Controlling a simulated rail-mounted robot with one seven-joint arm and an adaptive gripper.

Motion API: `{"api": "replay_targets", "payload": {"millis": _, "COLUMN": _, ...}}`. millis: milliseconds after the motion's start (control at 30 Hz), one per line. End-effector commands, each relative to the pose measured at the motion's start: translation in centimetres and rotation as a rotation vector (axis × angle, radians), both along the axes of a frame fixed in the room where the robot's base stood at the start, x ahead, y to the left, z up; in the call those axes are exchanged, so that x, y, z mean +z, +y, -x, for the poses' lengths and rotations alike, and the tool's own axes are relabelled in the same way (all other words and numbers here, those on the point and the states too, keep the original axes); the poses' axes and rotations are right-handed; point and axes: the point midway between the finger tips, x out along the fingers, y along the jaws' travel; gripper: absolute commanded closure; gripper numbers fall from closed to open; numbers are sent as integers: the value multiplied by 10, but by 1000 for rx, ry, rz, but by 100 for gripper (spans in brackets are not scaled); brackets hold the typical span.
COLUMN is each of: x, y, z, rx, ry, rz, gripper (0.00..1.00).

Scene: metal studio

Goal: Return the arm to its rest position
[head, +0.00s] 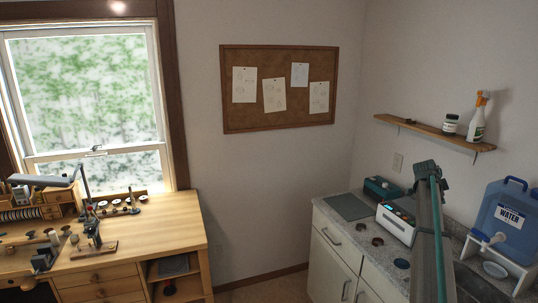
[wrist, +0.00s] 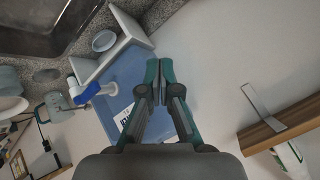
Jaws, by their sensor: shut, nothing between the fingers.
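My gripper (wrist: 158,72) shows in the wrist view with its two teal-tipped fingers together and nothing between them. Behind it in that view is the blue water jug (wrist: 122,82), apart from or near the fingers; the distance is hard to tell. In the head view my arm rises at the right, in front of the counter, and the gripper's fingertips cannot be made out there. The water jug (head: 505,222) stands to the right of the arm in the head view.
The counter (head: 335,203) holds a white device (head: 397,222), a teal box (head: 381,188) and small dark round pieces. A wall shelf (head: 430,130) carries a spray bottle (head: 478,120) and a jar (head: 450,124). The wooden workbench (head: 160,228) stands at left. Floor between is clear.

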Motion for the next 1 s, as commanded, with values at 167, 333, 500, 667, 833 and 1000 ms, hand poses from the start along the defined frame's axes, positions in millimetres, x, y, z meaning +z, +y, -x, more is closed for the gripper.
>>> {"api": "replay_targets", "payload": {"millis": 167, "x": -38, "y": 40, "z": 8, "rx": 88, "ry": 68, "rz": -17, "gripper": 100}}
{"api": "replay_targets", "payload": {"millis": 333, "x": -76, "y": 82, "z": 18, "rx": 190, "ry": 143, "rz": -32, "gripper": 100}}
{"api": "replay_targets", "payload": {"millis": 500, "x": -130, "y": 144, "z": 38, "rx": 347, "ry": 250, "rz": -53, "gripper": 100}}
{"api": "replay_targets", "payload": {"millis": 667, "x": -195, "y": 224, "z": 76, "rx": 564, "ry": 386, "rz": -79, "gripper": 100}}
{"api": "replay_targets", "payload": {"millis": 833, "x": -259, "y": 309, "z": 129, "rx": 819, "ry": 526, "rz": -105, "gripper": 100}}
{"api": "replay_targets", "payload": {"millis": 1000, "x": -312, "y": 389, "z": 196, "rx": 1094, "ry": 656, "rz": -126, "gripper": 100}}
